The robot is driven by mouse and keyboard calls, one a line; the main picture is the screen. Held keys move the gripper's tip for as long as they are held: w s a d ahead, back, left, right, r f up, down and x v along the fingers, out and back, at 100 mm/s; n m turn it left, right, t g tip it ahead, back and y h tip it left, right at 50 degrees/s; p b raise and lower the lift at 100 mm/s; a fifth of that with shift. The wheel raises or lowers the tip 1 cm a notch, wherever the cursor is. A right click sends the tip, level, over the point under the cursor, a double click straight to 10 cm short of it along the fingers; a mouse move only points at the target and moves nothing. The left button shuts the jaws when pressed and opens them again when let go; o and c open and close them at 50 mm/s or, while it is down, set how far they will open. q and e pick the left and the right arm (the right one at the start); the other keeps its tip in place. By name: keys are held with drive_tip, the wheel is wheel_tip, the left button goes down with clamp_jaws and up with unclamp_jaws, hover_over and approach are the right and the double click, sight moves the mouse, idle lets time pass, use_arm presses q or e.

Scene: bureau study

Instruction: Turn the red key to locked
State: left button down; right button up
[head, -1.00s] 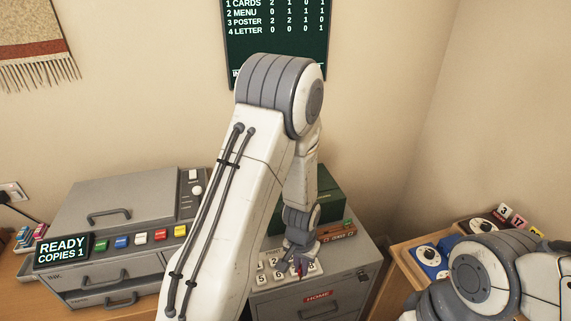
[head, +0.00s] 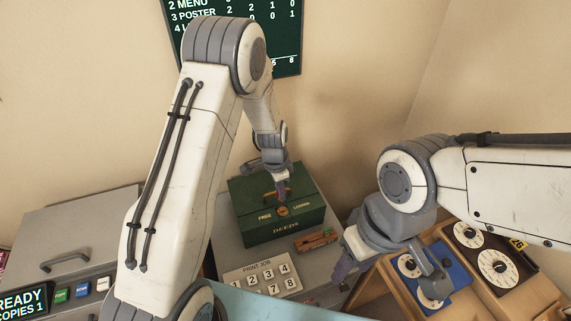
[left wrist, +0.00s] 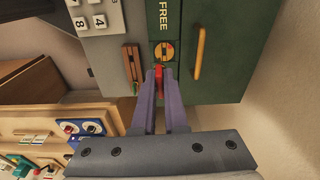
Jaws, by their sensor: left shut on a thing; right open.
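The red key (left wrist: 159,78) is between the fingertips of my left gripper (left wrist: 160,74) in the left wrist view, and the gripper is shut on it. The key's tip is close to the brass lock disc (left wrist: 163,51) on the green deeds box (left wrist: 225,60); I cannot tell whether it is inside. In the head view my left gripper (head: 283,192) is over the box lid (head: 248,196), just behind the lock (head: 282,211). The labels FREE and LOCKED flank the lock.
The box stands on a grey cabinet (head: 232,250), with a print-job number pad (head: 262,279) and a small wooden piece (head: 316,240) in front. A wooden stand with dials (head: 500,285) is at right. A grey copier (head: 75,235) is at left.

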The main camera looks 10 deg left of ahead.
use_arm(q)
drive_tip(key=shift+m, duration=0.3)
drive_tip(key=shift+w+d+f+b, duration=0.1)
drive_tip(key=shift+w+f+b, duration=0.1)
drive_tip(key=shift+f+b, duration=0.45)
drive_tip(key=shift+w+f+b, duration=0.25)
drive_tip(key=shift+f+b, duration=0.2)
drive_tip(key=shift+f, duration=0.45)
drive_tip(key=shift+w+d+f+b, duration=0.1)
drive_tip(key=shift+w+f+b, duration=0.1)
drive_tip(key=shift+f+b, duration=0.45)
drive_tip(key=shift+f, duration=0.1)
drive_tip(key=shift+f+b, duration=0.7)
drive_tip(key=shift+f, duration=0.15)
drive_tip(key=shift+f+b, duration=0.85)
drive_tip(key=shift+f, duration=0.1)
